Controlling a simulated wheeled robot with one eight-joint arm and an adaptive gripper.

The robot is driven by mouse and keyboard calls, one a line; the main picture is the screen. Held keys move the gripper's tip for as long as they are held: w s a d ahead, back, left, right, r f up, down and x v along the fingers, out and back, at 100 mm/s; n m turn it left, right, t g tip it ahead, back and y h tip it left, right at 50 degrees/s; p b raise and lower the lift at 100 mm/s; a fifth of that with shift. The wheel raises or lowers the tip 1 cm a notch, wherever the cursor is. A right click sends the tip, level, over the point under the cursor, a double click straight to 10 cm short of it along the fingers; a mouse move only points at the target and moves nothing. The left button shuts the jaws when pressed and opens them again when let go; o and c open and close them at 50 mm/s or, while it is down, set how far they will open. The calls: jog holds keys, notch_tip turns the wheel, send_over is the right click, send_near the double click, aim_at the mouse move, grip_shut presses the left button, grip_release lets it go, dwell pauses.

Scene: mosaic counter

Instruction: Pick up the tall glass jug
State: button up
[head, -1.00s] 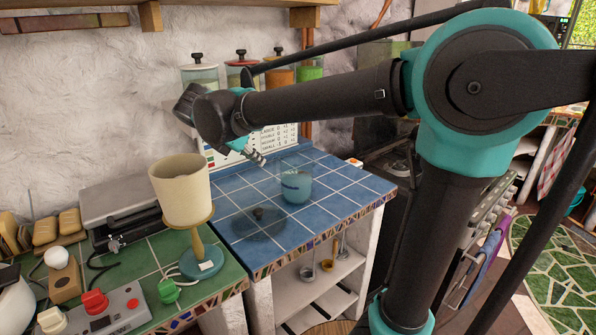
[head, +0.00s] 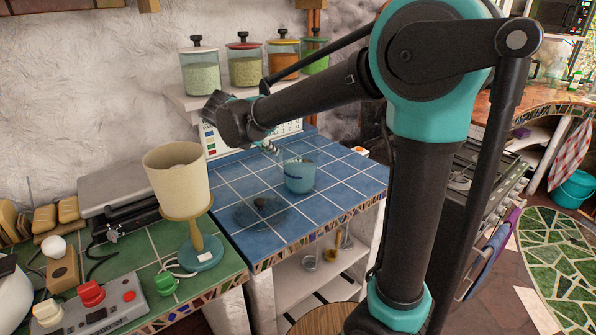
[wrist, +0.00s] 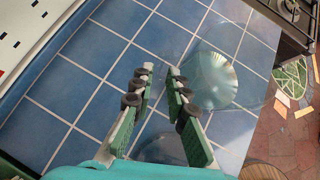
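The tall glass jug (head: 299,178) is clear above and looks teal lower down. It stands upright on the blue tiled counter (head: 340,185). In the wrist view the jug (wrist: 213,82) is seen from above, right of the fingertips. My gripper (head: 272,148) is above the counter, up and left of the jug in the head view. In the wrist view my gripper (wrist: 161,72) has its two fingers apart with only blue tiles showing between them. It is open and empty. No contact with the jug shows.
A see-through round lid or pan cover (head: 262,208) with a dark knob lies nearer on the counter. A table lamp (head: 180,180) stands at the left. Several filled jars (head: 245,62) stand on a shelf behind. Tiles around the jug are bare.

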aim_at(278, 169)
jog(key=shift+x, duration=3.05)
jog(key=shift+f, duration=0.1)
jog(key=shift+s+a, duration=0.1)
grip_shut()
notch_tip(278, 169, up, 20)
jog(key=shift+c, duration=1.2)
grip_release()
grip_shut()
